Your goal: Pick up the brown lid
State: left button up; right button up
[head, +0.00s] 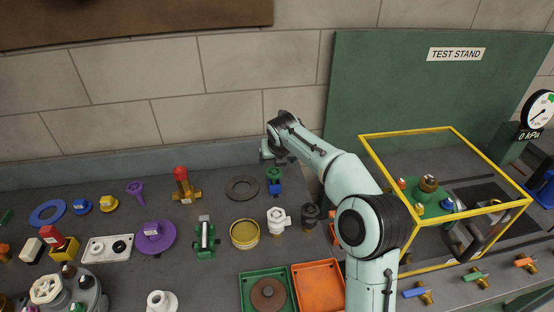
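A round brown lid (267,299) with a small raised knob in its middle lies in a green tray (245,284) at the bottom centre of the head view. Its lower edge comes close to the picture's bottom edge. My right arm comes in from the lower right and reaches up and to the left. Its gripper (268,152) is near the wall at the back of the bench, well away from the lid. The fingers are small and partly hidden by the wrist, so their opening does not show. My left gripper is not in view.
An orange tray (337,276) adjoins the green tray, partly behind my arm. A yellow round tin (244,234), white fitting (278,219) and dark ring (242,188) lie behind. Many parts crowd the left bench. A yellow-framed test stand (443,131) is at right.

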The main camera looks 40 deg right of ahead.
aim_at(268, 293)
jog(key=k+j, duration=1.15)
jog(key=k, duration=0.15)
